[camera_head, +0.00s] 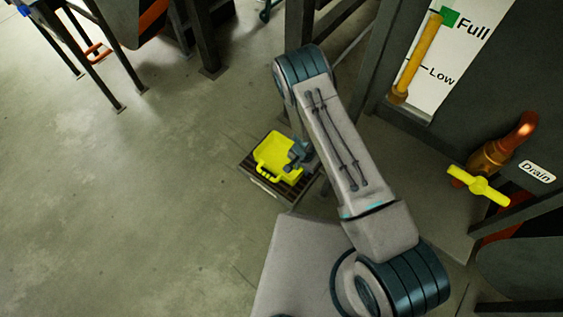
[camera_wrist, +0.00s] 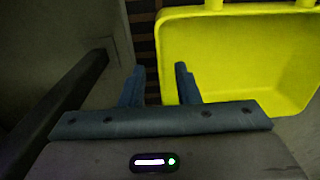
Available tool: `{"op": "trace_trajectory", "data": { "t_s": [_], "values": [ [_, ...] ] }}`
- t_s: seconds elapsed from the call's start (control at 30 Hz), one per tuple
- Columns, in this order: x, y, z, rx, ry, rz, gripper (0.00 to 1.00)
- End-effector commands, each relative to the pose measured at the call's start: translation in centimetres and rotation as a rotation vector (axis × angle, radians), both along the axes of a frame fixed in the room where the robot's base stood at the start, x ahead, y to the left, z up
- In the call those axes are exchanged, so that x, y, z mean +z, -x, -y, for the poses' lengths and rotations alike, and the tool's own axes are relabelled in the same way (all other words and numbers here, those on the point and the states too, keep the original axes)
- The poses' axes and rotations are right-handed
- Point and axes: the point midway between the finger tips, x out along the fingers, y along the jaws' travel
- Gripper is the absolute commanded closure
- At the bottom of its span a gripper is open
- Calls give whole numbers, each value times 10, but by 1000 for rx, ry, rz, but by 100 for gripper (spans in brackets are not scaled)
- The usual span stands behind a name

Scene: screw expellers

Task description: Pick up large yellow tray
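The large yellow tray (camera_head: 272,151) sits on a dark slatted grate low by the floor in the head view. It has a raised rim and a handle at its near side. In the wrist view the tray (camera_wrist: 235,60) fills the upper right. My gripper (camera_wrist: 160,72) is open, its two blue fingers apart. The tray's left wall lies at the right finger, and the space between the fingers shows dark grate and a strip of the tray's edge. I cannot tell whether a finger touches the wall. In the head view my gripper (camera_head: 298,155) is at the tray's right side.
The slatted grate (camera_head: 262,187) has a pale front edge. A dark machine with a yellow sight tube (camera_head: 415,62) and a yellow drain valve (camera_head: 480,186) stands at the right. Dark metal legs (camera_head: 206,40) stand at the back. The concrete floor at left is clear.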

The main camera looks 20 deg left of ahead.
Motion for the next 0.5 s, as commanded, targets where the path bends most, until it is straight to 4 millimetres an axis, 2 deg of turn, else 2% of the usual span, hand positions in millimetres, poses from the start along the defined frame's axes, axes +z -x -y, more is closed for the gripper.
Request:
{"op": "trace_trajectory", "data": {
  "t_s": [0.03,0.23,0.5],
  "values": [
    [-13,0,0,2,1,-2,71],
    [-38,-1,0,2,2,-1,71],
    [-42,-1,0,3,0,0,71]
  ]
}}
